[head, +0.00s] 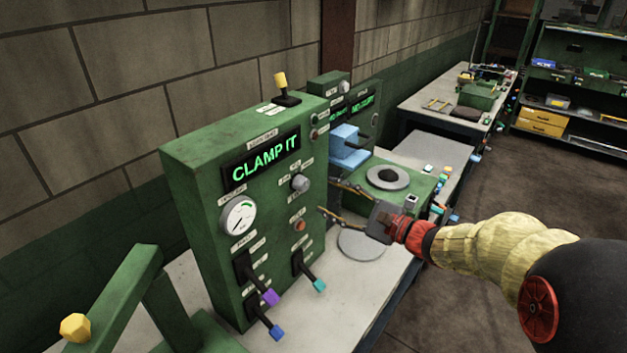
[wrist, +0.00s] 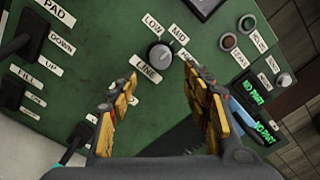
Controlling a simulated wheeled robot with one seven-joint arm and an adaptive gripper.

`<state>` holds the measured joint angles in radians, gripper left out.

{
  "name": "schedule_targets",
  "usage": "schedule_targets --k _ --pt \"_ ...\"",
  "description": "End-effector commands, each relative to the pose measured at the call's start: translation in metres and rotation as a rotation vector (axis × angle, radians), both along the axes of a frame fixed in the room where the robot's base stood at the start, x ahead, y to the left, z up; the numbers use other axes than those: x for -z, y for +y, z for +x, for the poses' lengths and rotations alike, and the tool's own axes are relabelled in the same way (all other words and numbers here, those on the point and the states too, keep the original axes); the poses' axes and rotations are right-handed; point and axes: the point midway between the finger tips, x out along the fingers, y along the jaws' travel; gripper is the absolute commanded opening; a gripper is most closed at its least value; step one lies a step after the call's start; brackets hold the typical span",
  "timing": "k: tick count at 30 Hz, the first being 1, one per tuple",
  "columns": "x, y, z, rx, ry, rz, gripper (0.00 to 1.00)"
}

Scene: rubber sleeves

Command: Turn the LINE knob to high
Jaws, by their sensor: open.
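The LINE knob (wrist: 160,55) is a round grey knob on the green control panel. In the wrist view, LOW, MID and a third, partly hidden label sit around it, and the LINE label lies below it. Which label the knob points to is hard to tell. The knob also shows on the panel front in the head view (head: 300,183). My gripper (head: 328,198) is open and empty, its fingers pointing at the panel. In the wrist view the fingertips (wrist: 161,74) are spread on either side just below the knob, apart from it; the right fingertip partly covers the third label.
The green panel (head: 187,200) bears a CLAMP IT display (head: 262,163), a gauge (head: 238,216), a red button (head: 299,226) and levers with purple (head: 270,297), teal (head: 319,286) and blue (head: 277,332) tips. A blue clamp block (head: 349,147) stands behind my gripper.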

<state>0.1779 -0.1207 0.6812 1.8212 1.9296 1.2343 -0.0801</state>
Motion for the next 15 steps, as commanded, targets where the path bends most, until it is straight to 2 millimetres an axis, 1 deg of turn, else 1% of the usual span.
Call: schedule_targets --k 2,5,12,15 --pt "-0.003 0.003 0.002 0.000 -0.009 0.011 0.48" --pt "-0.003 0.011 0.007 -0.003 -0.011 0.009 0.48" --pt "-0.003 0.041 0.030 -0.005 -0.011 0.007 0.48" --pt "-0.003 0.051 0.038 -0.004 -0.011 0.007 0.48"
